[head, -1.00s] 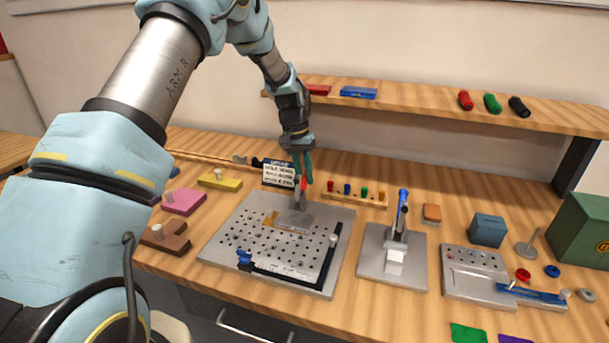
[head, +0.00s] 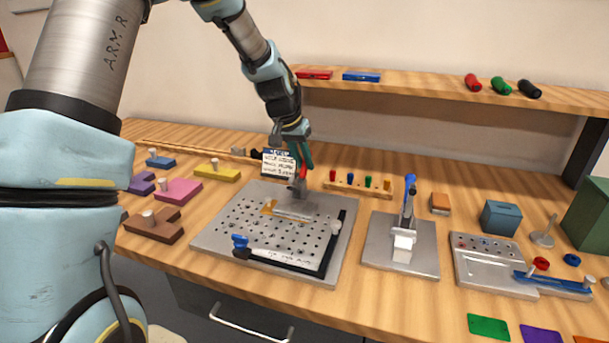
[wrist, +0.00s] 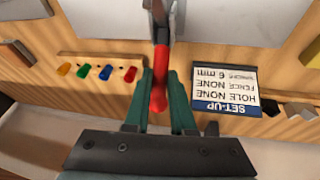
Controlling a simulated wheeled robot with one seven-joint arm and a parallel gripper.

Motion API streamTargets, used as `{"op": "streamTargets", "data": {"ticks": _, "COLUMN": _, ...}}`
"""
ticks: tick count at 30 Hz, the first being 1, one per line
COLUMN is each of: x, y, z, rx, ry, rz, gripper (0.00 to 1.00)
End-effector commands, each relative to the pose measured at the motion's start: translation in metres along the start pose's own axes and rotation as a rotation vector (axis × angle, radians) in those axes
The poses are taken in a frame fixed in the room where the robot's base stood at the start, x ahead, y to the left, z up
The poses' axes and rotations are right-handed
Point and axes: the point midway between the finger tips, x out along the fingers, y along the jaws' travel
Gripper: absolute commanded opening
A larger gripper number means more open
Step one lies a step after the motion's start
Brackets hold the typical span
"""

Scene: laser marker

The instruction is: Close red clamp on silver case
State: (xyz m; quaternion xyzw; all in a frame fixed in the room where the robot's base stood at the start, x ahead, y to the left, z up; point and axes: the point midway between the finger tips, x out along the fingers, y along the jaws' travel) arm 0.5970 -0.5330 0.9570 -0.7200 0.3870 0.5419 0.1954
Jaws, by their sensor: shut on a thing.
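My gripper (head: 303,160) is shut on the red handle of the clamp (head: 302,174) at the back of the perforated metal plate (head: 236,215). In the wrist view the red handle (wrist: 159,92) lies between the two green fingers of my gripper (wrist: 161,78), pointing down the picture. The grey metal part of the clamp (head: 297,187) stands below the handle. A silver block (head: 294,209), which looks like the silver case, lies on the plate just in front of the clamp. My fingers hide part of the handle. I cannot tell whether the clamp presses on the case.
A set-up card (head: 279,162) stands left of my gripper, and a rack of coloured pegs (head: 358,186) stands to its right. A blue-handled clamp (head: 409,195) stands on a separate plate farther right. A black L-shaped fence (head: 325,262) borders the plate's front right.

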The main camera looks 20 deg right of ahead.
Motion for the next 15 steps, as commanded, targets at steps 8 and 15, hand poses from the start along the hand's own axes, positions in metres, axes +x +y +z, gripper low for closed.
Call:
{"op": "streamTargets", "data": {"ticks": 8, "x": -0.002, "y": -0.001, "z": 0.006, "rx": 0.019, "ry": 0.123, "rz": -0.012, "gripper": 0.00}}
{"op": "streamTargets", "data": {"ticks": 15, "x": -0.007, "y": 0.001, "z": 0.006, "rx": 0.028, "ry": 0.163, "rz": -0.015, "gripper": 0.00}}
